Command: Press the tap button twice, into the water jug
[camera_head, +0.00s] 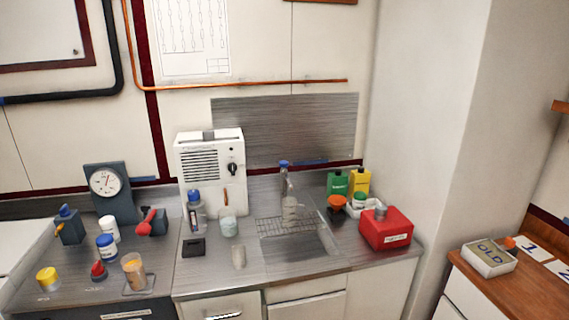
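A slim tap (284,180) with a blue top (284,163) stands at the back of the sink. The blue top looks like its button, but it is too small to be sure. A clear jug-like vessel (290,208) stands upright in front of and below the tap, over the sink's wire rack. I cannot tell whether it holds water. Neither of my grippers is in view.
A white machine (210,172) with a black knob stands left of the sink (300,246). A clear beaker (228,223), a small cup (239,257) and a black block (193,247) stand near it. A red box (387,231) and several bottles are at the right.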

